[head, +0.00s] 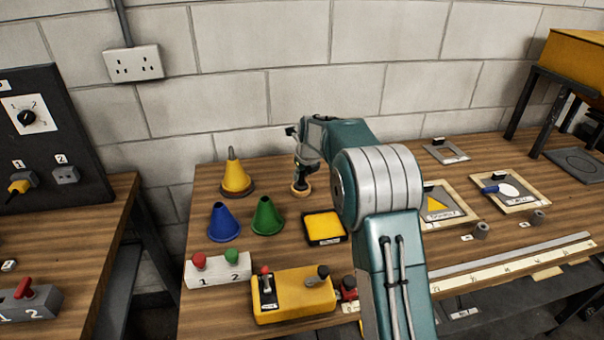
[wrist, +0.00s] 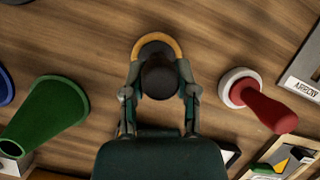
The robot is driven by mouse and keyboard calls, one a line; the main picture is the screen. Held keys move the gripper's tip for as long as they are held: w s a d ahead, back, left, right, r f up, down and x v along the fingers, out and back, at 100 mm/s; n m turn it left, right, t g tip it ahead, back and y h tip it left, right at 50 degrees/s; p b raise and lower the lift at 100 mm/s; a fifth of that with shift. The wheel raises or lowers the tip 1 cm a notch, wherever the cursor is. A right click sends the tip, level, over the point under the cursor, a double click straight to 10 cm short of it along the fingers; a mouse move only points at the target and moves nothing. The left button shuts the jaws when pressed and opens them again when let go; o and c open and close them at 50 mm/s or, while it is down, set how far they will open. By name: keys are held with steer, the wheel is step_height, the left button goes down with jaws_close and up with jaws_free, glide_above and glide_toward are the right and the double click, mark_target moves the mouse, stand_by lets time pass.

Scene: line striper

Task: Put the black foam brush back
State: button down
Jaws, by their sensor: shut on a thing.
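The black foam brush (wrist: 160,78) is a dark, round-ended piece between my gripper's two fingers in the wrist view. My gripper (wrist: 159,92) is shut on it. A tan ring (wrist: 155,40) shows around the far side of the brush's dark base, at or just above the wooden bench. In the head view my gripper (head: 303,172) points down over the tan ring (head: 300,190) at the back of the bench. I cannot tell whether the brush is resting in the ring or held just above it.
A yellow cone (head: 236,176), blue cone (head: 222,224) and green cone (head: 267,217) stand left of my gripper. A yellow pad (head: 324,227) lies in front. A red-handled piece on a white base (wrist: 242,90) stands close at right in the wrist view. Framed stencils (head: 508,190) lie farther right.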

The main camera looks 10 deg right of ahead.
steer(key=shift+c, duration=1.9)
jaws_free()
steer(key=s+r+n, duration=0.8)
steer(key=s+r, duration=0.7)
steer(key=r, duration=0.2)
steer(key=s+f+n, duration=0.2)
steer(key=s+n, duration=0.9)
steer(key=s, duration=0.3)
steer(key=s+f+n+t+h, duration=0.1)
steer(key=s+f+n, duration=0.1)
steer(key=s+n, duration=1)
steer(key=s, duration=0.3)
steer(key=shift+s+a, duration=0.15)
steer(key=shift+s, duration=0.15)
